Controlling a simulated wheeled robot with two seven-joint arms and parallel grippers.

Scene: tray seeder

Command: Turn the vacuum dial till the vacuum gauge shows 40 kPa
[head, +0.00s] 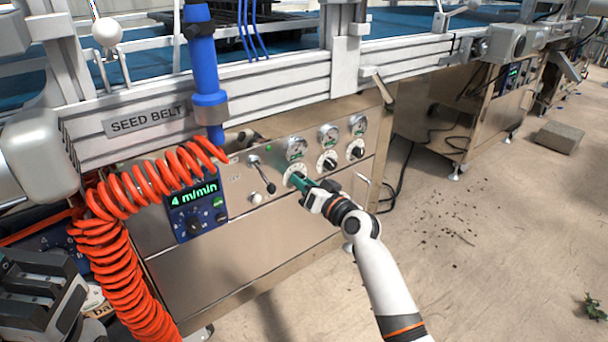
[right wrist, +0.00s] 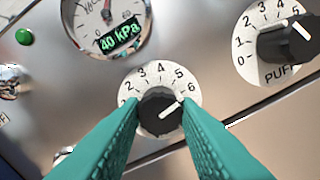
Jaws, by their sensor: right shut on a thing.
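The vacuum dial (right wrist: 157,112) is a black knob with a white line on a white numbered ring. In the right wrist view its line points up and right, toward the 6. The vacuum gauge (right wrist: 112,25) sits just above it, partly cut off by the frame, and its green display reads 40 kPa. The gauge is also in the head view (head: 296,147). My right gripper (head: 297,180) has green fingers, shut on the dial from both sides. My left gripper (head: 40,290) is at the lower left, away from the panel; its finger opening is unclear.
Two more gauges and dials are to the right, one dial marked PUFF (right wrist: 285,40). A black-knobbed lever (head: 262,174) stands left of the dial. An orange coiled hose (head: 110,235) hangs beside a blue speed box (head: 197,212) reading 4 m/min.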

